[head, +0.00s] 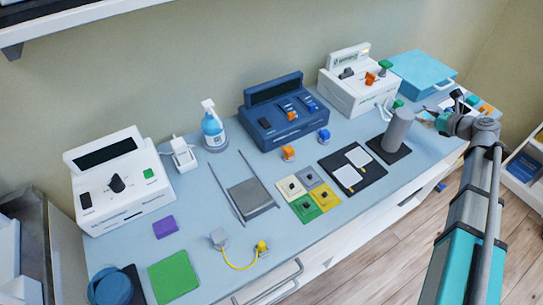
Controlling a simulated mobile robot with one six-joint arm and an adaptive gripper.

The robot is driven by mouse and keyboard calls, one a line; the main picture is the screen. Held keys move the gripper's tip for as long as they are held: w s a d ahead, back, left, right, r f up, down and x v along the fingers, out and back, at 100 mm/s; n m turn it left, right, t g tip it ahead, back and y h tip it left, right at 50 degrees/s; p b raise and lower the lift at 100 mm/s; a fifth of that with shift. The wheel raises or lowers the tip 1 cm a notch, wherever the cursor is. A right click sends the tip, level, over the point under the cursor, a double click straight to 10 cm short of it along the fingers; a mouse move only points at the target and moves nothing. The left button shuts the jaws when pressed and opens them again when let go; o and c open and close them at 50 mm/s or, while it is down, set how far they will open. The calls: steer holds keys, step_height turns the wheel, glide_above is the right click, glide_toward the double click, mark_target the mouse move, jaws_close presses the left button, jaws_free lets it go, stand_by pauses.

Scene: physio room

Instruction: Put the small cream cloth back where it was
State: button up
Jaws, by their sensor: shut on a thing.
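My gripper (458,108) is at the far right end of the blue-grey counter (330,235), low over or close to its top. Its fingers are small in the head view and partly hidden by my wrist. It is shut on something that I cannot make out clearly. A small pale patch shows beside the fingers, but I cannot tell whether it is the cream cloth. I see no other thing that is clearly a small cream cloth. Small coloured items (486,109) lie just right of my gripper.
A grey cylinder (397,130) stands on a black mat left of my gripper. A teal box (423,70) and a white device (350,92) stand behind. A black tray (375,181) holds white cards. Coloured tiles (324,198) lie mid-counter. The counter's front edge is near my arm.

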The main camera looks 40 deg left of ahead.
mark_target(425, 115)
step_height(425, 115, up, 23)
steer(key=p, duration=2.3)
steer(key=shift+r, duration=0.2)
